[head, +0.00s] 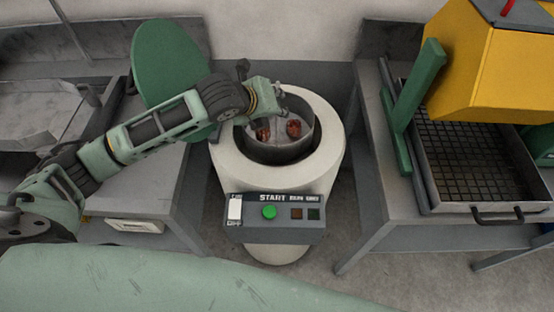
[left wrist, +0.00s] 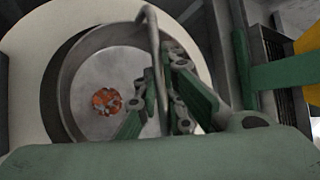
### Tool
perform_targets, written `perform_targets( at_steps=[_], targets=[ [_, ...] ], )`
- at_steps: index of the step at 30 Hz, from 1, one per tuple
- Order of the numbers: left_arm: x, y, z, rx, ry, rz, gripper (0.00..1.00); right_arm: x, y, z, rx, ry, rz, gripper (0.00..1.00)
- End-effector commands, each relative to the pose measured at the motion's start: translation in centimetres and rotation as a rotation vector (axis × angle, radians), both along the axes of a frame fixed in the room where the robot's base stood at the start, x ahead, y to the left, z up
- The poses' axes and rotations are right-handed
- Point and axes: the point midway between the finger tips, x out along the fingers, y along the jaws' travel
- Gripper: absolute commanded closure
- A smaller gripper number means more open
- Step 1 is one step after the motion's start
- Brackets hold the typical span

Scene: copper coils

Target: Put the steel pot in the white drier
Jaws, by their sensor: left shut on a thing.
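The white drier (head: 230,165) stands in the middle of the head view with its round top open. The steel pot (head: 283,154) is at the drier's opening, its rim ringed by the dark gap; how deep it sits I cannot tell. Copper coils (head: 293,128) lie in the pot. My left gripper (head: 280,98) is over the pot's back rim, shut on its handle. In the left wrist view the fingers (left wrist: 165,88) close around the handle bar, and the pot (left wrist: 95,75) holds an orange copper coil (left wrist: 107,101). My right gripper is out of view.
A green round lid (head: 168,65) stands up behind the drier on the left. The drier's control panel (head: 272,219) with a green button faces front. Grey benches flank it; the right one bears a mesh-floored tray (head: 475,160) and a yellow housing (head: 490,70).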

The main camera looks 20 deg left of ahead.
Motion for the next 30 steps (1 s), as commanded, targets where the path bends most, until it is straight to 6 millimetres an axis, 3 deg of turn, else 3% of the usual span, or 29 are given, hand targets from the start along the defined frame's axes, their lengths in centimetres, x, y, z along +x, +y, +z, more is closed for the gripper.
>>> perform_targets(
  at_steps=[12,19,25,30],
  targets=[
    [0.0,0.2,-6.8,-0.002,-0.003,-0.017,1.00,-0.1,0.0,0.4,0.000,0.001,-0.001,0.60],
    [0.0,0.2,-8.6,-0.001,-0.004,-0.017,1.00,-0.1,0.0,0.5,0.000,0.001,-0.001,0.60],
    [0.0,0.1,-11.3,-0.002,-0.003,-0.017,1.00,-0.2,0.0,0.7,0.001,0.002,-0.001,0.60],
    [0.1,0.1,-11.5,-0.002,-0.008,-0.019,1.00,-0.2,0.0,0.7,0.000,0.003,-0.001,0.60]
  ],
)
